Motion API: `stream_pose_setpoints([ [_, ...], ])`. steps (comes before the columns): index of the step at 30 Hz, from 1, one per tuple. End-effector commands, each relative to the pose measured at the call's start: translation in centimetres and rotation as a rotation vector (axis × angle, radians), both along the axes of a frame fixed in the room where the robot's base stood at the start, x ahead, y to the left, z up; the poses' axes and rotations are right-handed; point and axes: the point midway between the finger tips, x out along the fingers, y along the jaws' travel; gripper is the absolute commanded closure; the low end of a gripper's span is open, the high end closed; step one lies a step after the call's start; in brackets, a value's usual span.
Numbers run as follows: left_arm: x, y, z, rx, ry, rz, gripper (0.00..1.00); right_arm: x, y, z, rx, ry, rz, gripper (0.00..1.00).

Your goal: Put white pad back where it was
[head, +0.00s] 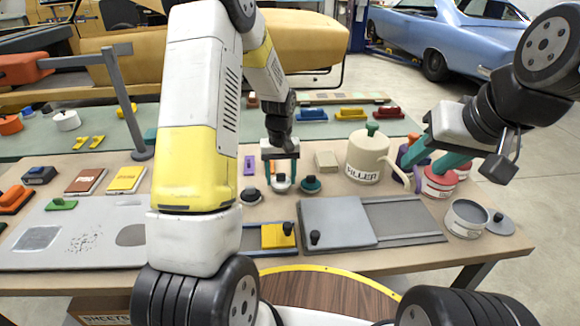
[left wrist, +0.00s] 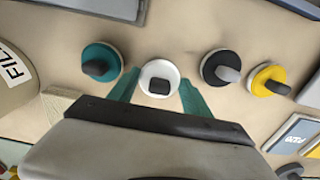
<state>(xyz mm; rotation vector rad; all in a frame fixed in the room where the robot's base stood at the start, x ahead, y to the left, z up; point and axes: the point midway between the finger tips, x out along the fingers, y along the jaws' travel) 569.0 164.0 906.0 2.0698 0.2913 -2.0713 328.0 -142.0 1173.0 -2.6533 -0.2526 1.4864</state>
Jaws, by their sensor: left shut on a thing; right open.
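The white pad (head: 281,184) is a small round disc with a dark knob. My left gripper (head: 281,177) is shut on it, with its green fingers on both sides. In the left wrist view the white pad (left wrist: 158,72) sits between the fingertips, in a row between a teal pad (left wrist: 101,60) and a black pad (left wrist: 219,66). A yellow pad (left wrist: 268,79) lies beyond the black one. I cannot tell whether the white pad touches the table. My right gripper (head: 424,166) is open beside the red cans.
A cream canister marked FILLER (head: 365,160) stands right of the pads, with a beige block (head: 326,160) near it. A grey sliding-lid box (head: 338,222) lies in front. A grey open can (head: 466,218) stands near the right edge. My left arm hides part of the table.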

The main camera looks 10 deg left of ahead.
Motion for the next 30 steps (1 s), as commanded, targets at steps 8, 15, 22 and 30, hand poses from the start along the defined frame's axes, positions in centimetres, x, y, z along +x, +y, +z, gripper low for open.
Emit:
stream_pose_setpoints([
  [8, 0.0, 0.0, -1.2, -0.001, -0.001, 0.000, 0.81, 0.0, 0.0, 0.0, 0.000, 0.000, 0.000, 0.58],
  [15, 0.0, 0.0, -1.4, 0.000, -0.002, 0.000, 0.31, 0.0, 0.0, 0.0, 0.000, 0.000, 0.000, 0.58],
  [22, 0.0, 0.0, -1.4, -0.001, -0.001, 0.000, 0.21, 0.0, 0.0, 0.0, 0.000, 0.000, 0.000, 0.58],
  [30, 0.1, 0.0, -0.3, -0.001, -0.004, 0.000, 0.21, 0.0, 0.0, 0.0, 0.000, 0.000, 0.000, 0.58],
])
